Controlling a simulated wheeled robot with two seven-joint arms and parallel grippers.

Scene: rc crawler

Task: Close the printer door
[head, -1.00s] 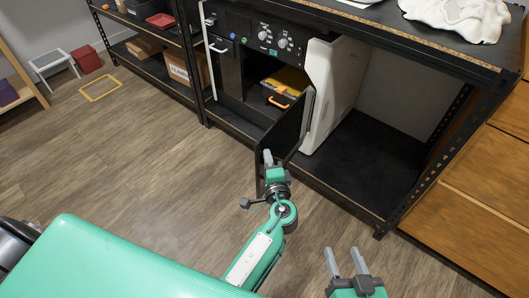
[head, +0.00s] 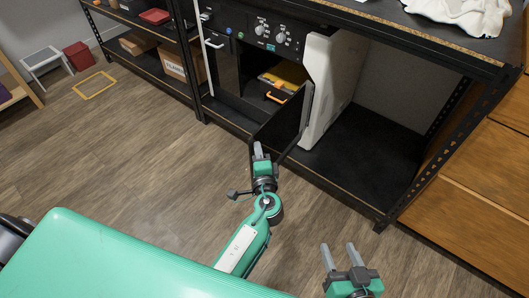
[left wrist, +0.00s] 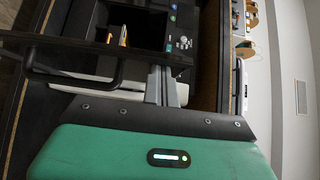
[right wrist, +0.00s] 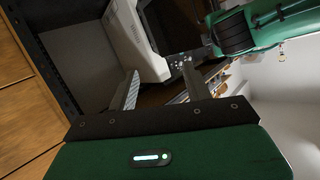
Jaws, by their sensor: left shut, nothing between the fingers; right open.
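The printer (head: 265,45) stands on the shelf, with a black front with knobs and a white side (head: 324,90). Its black door (head: 282,125) hangs open, hinged near the white side, and sticks out towards me. The opening behind shows a yellow item with an orange handle (head: 275,98). My left gripper (head: 257,150) is shut and empty, at the door's free end; I cannot tell whether it touches. In the left wrist view its fingers (left wrist: 161,86) are together near a dark bar handle (left wrist: 75,78). My right gripper (head: 339,253) is open and empty, lower right, away from the door.
The shelf bay (head: 370,150) right of the printer is empty. A black shelf post (head: 430,150) and wooden drawers (head: 480,180) stand further right. Boxes (head: 180,65) sit on the left shelving.

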